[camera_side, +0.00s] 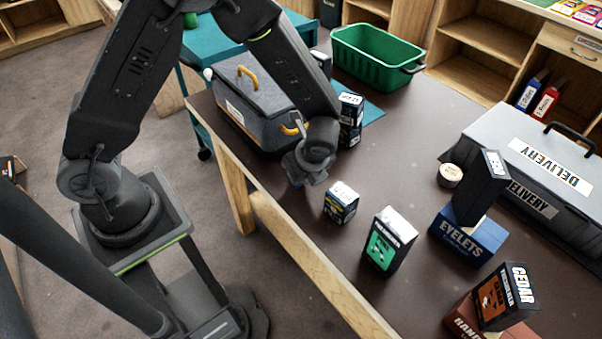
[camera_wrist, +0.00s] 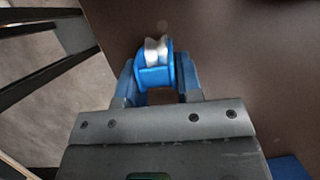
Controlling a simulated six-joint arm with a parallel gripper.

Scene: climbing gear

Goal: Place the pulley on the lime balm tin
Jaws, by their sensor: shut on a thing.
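My gripper (camera_side: 305,172) hangs above the near edge of the brown table in the side view. In the wrist view my gripper (camera_wrist: 157,80) is shut on a blue pulley (camera_wrist: 153,73) with a silver grooved wheel, one finger on each side. I cannot make out the pulley in the side view. A small round tin with a pale lid (camera_side: 450,174) stands on the table well to the right of my gripper, in front of the grey delivery case. It is the only round tin I see; its label is not readable. Its top looks bare.
Boxes stand between and around: a small box (camera_side: 341,202), a green-fronted box (camera_side: 389,240), a dark box (camera_side: 481,187) on a blue eyelets box (camera_side: 467,236). A dark cooler (camera_side: 250,105) and a green basket (camera_side: 375,62) stand behind. The table's middle is clear.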

